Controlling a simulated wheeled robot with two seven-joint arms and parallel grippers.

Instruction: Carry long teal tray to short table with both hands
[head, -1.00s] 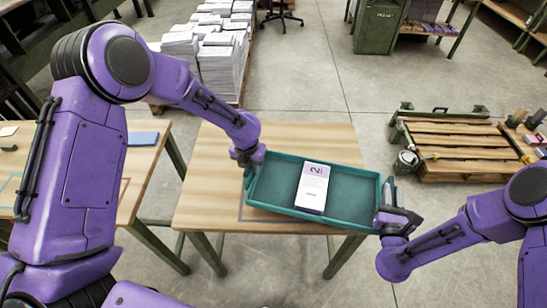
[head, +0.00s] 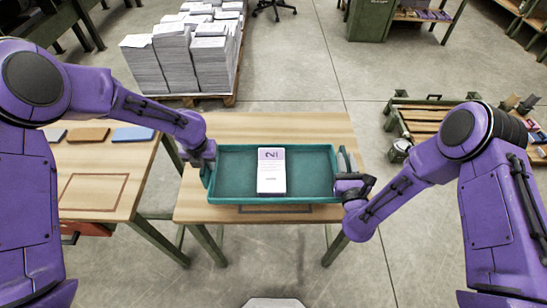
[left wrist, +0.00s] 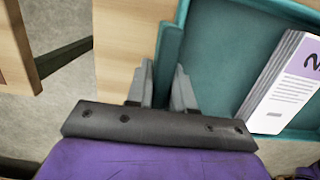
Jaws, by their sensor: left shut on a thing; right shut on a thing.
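The long teal tray (head: 312,180) is level over the short wooden table (head: 275,128) in the head view. I cannot tell whether it touches the top. A stack of white and purple sheets (head: 271,178) lies in the tray. My left gripper (head: 205,172) is shut on the tray's left end wall. In the left wrist view its two fingers (left wrist: 163,88) straddle that teal wall (left wrist: 168,60), and part of the stack (left wrist: 285,85) shows. My right gripper (head: 343,186) is shut on the tray's right end. A marked outline (head: 275,209) on the table shows partly below the tray.
A second wooden table (head: 100,185) stands at left, with a brown-orange pad (head: 88,135) and a blue pad (head: 133,134) on it. Stacks of paper on a pallet (head: 185,50) stand behind. A green-framed wooden crate (head: 425,125) is at right. Floor is clear between.

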